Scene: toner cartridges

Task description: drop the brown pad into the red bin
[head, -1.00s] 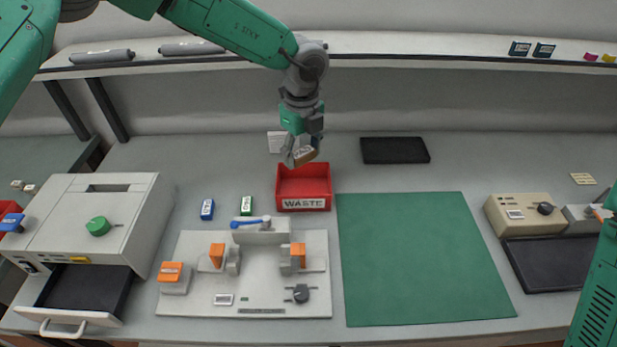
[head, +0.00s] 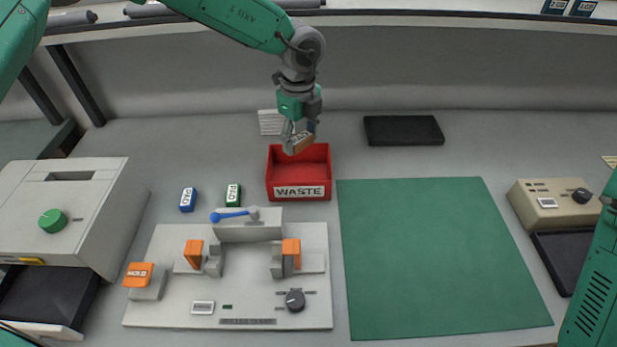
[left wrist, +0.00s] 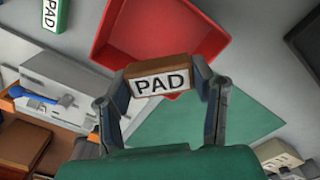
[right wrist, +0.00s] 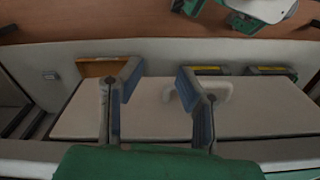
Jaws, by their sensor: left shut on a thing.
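The brown pad (head: 301,145) has a white face marked PAD in the left wrist view (left wrist: 160,82). My left gripper (head: 298,144) is shut on it, one finger at each end, and holds it in the air. In the head view the pad overlaps the back rim of the red bin (head: 298,172), which is marked WASTE. In the left wrist view the bin (left wrist: 115,40) lies open behind and below the pad. My right gripper (right wrist: 160,72) shows only in the right wrist view, open, with nothing between its fingers.
A blue pad (head: 188,200) and a green pad (head: 233,195) lie left of the bin. A grey fixture (head: 180,300) with orange blocks stands in front. A green mat (head: 430,260) lies to the right, a black tray (head: 403,130) behind it.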

